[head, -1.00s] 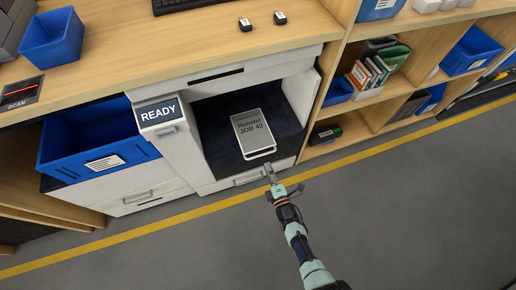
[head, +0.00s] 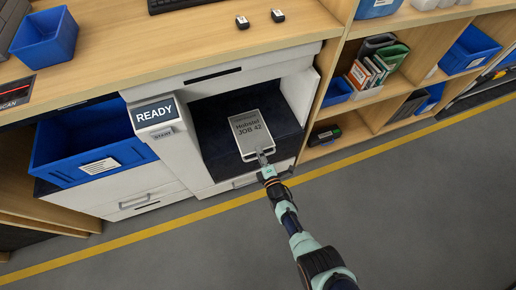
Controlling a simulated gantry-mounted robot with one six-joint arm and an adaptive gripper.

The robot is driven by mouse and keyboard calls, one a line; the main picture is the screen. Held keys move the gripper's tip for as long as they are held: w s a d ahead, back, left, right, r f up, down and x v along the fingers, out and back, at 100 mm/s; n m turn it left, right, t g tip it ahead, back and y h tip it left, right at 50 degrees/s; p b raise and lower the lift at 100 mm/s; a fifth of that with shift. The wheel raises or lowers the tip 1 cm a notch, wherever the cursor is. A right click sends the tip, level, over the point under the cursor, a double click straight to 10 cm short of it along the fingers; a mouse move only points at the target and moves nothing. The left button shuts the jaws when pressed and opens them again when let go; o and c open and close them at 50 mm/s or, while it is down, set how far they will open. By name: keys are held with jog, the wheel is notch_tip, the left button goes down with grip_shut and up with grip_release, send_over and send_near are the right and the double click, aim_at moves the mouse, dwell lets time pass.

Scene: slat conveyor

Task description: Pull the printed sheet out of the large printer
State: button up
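The large printer (head: 182,144) is a white cabinet under the wooden counter, with a "READY" display (head: 156,114) on its left side. In its dark open bay lies the printed sheet (head: 249,127), a grey plate-like piece marked "Hubstel JOB 42", with a handle-like loop (head: 247,158) at its front edge. My gripper (head: 262,157) reaches in from the lower right. Its fingertips are at the loop and overlap it in the picture. I cannot tell whether the fingers are closed on the loop. The fingers hide part of it.
A blue bin (head: 85,165) sits left of the printer. Shelves with books, blue bins and a dark box (head: 325,135) stand to the right. Two small dark-topped blocks lie on the counter (head: 190,55). The grey floor (head: 400,220) with its yellow line is clear in front.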

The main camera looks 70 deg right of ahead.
grip_shut()
jog(key=p+v, duration=0.5)
jog(key=v, duration=1.1)
dwell(0.3)
